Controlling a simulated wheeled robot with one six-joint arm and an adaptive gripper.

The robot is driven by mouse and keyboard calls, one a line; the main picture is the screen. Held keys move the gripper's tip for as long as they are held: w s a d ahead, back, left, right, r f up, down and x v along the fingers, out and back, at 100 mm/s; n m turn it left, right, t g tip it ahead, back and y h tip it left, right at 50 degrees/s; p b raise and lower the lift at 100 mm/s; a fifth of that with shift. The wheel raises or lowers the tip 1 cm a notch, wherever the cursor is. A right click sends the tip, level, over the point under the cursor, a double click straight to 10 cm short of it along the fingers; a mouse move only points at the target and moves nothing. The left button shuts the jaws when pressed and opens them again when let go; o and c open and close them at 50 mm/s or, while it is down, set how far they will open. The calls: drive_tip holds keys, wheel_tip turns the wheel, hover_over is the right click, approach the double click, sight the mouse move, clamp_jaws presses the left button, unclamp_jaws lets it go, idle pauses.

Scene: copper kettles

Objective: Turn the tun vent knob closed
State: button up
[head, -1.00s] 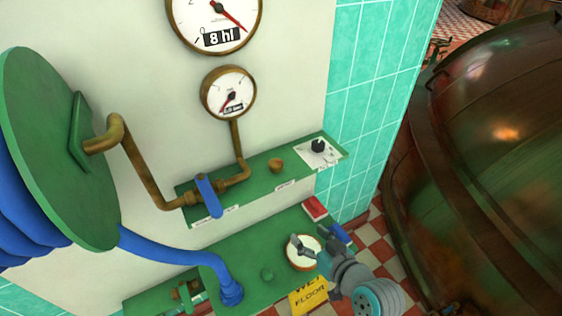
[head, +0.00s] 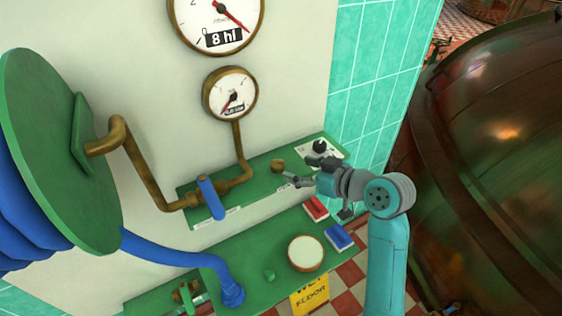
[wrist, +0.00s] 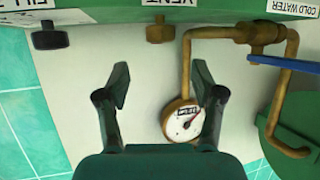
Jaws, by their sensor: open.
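The vent knob is a small brass knob (head: 278,166) on the green upper panel. In the wrist view this brass knob (wrist: 160,30) is at the top centre, beside an upside-down VENT label (wrist: 172,3). My gripper (head: 301,171) is just right of the knob in the head view, with its fingers pointing towards it. In the wrist view my gripper (wrist: 160,82) is open and empty. The knob lines up between the fingers but beyond their tips, apart from them.
A black knob (head: 320,146) on a white plate is right of the brass knob, close to my gripper. A blue-handled valve (head: 210,197) with brass pipes is to the left. Below are red (head: 316,208) and blue (head: 340,238) blocks and a white round disc (head: 305,253).

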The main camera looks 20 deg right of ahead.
sight(279, 164)
drive_tip(key=x, duration=0.9)
drive_tip(key=c, duration=1.2)
drive_tip(key=shift+o, duration=0.2)
drive_tip(key=shift+f+m+h, duration=0.1)
drive_tip(key=shift+m+h, duration=0.2)
drive_tip(key=shift+h, duration=0.1)
drive_tip(key=m+t+h, duration=0.1)
drive_tip(key=m+h, duration=0.4)
drive_tip(key=h, duration=0.1)
drive_tip(key=shift+a, duration=0.15)
drive_tip(key=m+h, duration=0.4)
drive_tip(key=shift+g, duration=0.4)
drive_tip(key=shift+m+g+h, duration=0.6)
drive_tip(key=shift+m+h, duration=0.6)
drive_tip(key=shift+h, duration=0.1)
drive_tip(key=shift+d, duration=0.25)
